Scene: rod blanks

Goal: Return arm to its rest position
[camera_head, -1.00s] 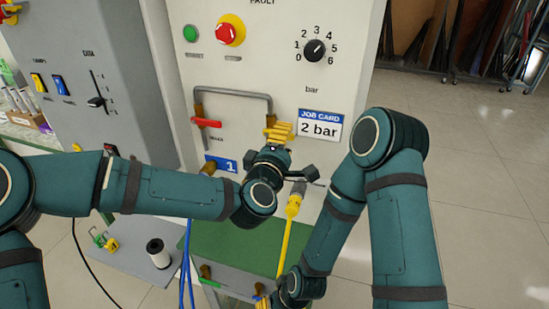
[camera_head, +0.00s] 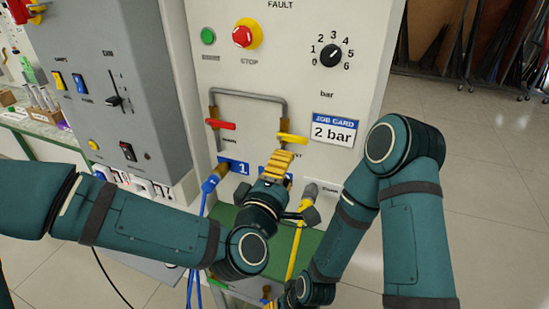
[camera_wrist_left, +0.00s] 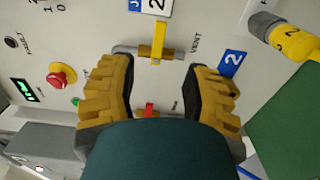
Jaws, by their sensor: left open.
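My left gripper (camera_head: 277,160) is in front of the white panel (camera_head: 265,75), just below the yellow valve lever (camera_head: 292,138). In the left wrist view the left gripper (camera_wrist_left: 165,68) has its two yellow ridged fingers spread wide with nothing held between them. The yellow lever (camera_wrist_left: 158,40) shows ahead of the gap, clear of both fingers. My right arm (camera_head: 405,215) folds down at the right. Only a bit of yellow at its lower end (camera_head: 271,305) shows at the bottom edge, so its jaws cannot be judged.
The panel carries a red lever (camera_head: 220,124), a red stop button (camera_head: 245,35), a dial (camera_head: 331,55) and a job card (camera_head: 334,130). A blue hose (camera_head: 206,195) and a yellow hose (camera_head: 295,245) hang close to the left gripper. A grey cabinet (camera_head: 110,60) stands left.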

